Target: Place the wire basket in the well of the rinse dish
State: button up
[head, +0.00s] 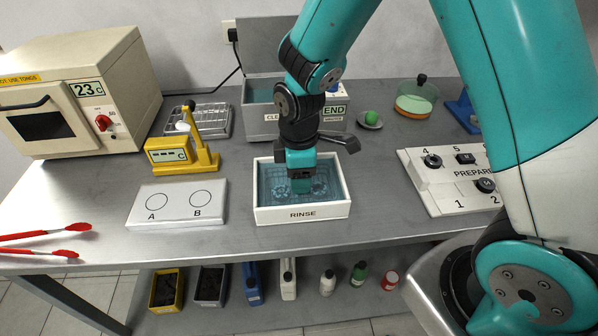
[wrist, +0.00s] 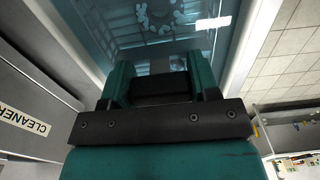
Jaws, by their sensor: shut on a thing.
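The white rinse dish (head: 303,213), marked RINSE, stands on the table in the middle of the head view and holds bluish liquid. My gripper (head: 300,186) points down into the dish, with its fingertips at the liquid. Faint pale round shapes show in the liquid on both sides of the gripper. I cannot tell whether the basket rests on the bottom.
Behind the dish stands a grey cleaner tank (head: 262,122) with its lid up. A white block marked A and B (head: 178,217) and a yellow gauge stand (head: 187,150) are to the left. A white numbered panel (head: 428,192) is to the right. Red-handled tongs (head: 45,234) lie far left.

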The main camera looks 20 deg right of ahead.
jog(key=shift+f, duration=0.1)
jog(key=o, duration=1)
jog(key=shift+o, duration=0.2)
notch_tip(320, 180, up, 12)
jog(key=shift+f+b, duration=0.1)
jog(key=shift+b, duration=0.2)
jog(key=s+a+r+m+y, duration=0.2)
jog(key=s+r+m, duration=0.1)
jog(key=s, duration=0.6)
jog(key=s+a+r+m+y, duration=0.2)
jog(key=s+r+m, duration=0.2)
jog(key=s, duration=0.5)
jog(key=shift+s+a+r, duration=0.25)
jog(key=shift+s+a, duration=0.05)
